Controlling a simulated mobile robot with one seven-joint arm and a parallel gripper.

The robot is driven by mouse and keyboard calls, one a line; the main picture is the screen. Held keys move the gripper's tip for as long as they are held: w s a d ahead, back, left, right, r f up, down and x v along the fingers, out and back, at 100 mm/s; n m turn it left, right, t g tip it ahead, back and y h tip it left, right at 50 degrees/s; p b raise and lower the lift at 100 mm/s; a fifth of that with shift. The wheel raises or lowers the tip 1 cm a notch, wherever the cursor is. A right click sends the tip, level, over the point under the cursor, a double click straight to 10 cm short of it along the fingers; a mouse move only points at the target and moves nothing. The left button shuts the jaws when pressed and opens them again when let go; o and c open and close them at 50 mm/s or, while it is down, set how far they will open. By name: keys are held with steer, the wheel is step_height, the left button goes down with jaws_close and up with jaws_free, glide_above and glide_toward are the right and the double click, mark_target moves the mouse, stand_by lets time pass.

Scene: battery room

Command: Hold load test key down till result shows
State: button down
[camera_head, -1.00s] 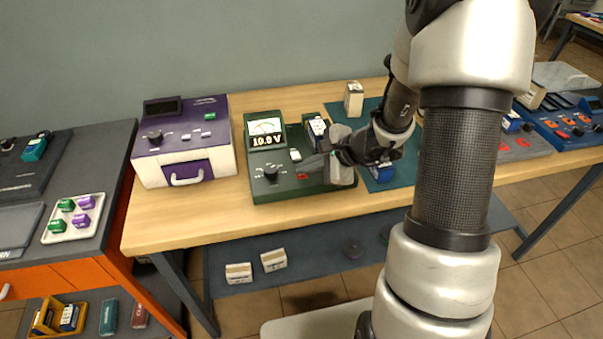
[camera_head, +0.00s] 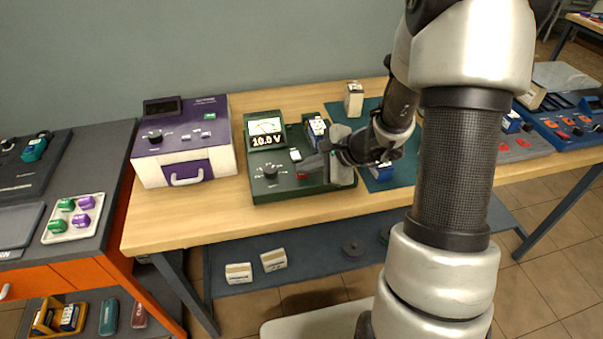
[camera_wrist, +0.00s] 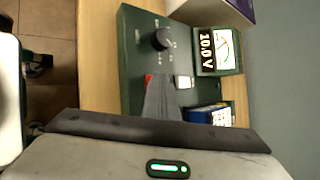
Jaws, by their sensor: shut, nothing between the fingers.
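The green tester (camera_head: 262,187) stands on the wooden table, with a knob (camera_head: 270,172), a white key (camera_head: 295,155) and a red key (camera_head: 302,176). Its meter (camera_head: 266,126) shows a lit readout of 10.0 V, also legible in the wrist view (camera_wrist: 206,47). A blue-and-white battery (camera_head: 317,127) sits at the tester's right side. My gripper (camera_head: 304,164) is shut and empty, its fingertips low over the panel. In the wrist view the fingertips (camera_wrist: 163,80) are beside the white key (camera_wrist: 184,82) and partly cover the red key (camera_wrist: 149,78); contact cannot be told.
A purple-and-white unit (camera_head: 185,150) stands left of the tester. A teal mat (camera_head: 405,165) and a small white box (camera_head: 354,99) are to the right, near my arm. A grey bench (camera_head: 85,165) with a tray of green and purple pieces is at left.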

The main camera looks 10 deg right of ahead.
mark_target(306, 176)
steer(key=shift+r, duration=0.15)
steer(key=shift+r+p, duration=0.4)
steer(key=shift+r, duration=0.2)
steer(key=shift+r+p, duration=1.7)
steer(key=shift+r, duration=0.85)
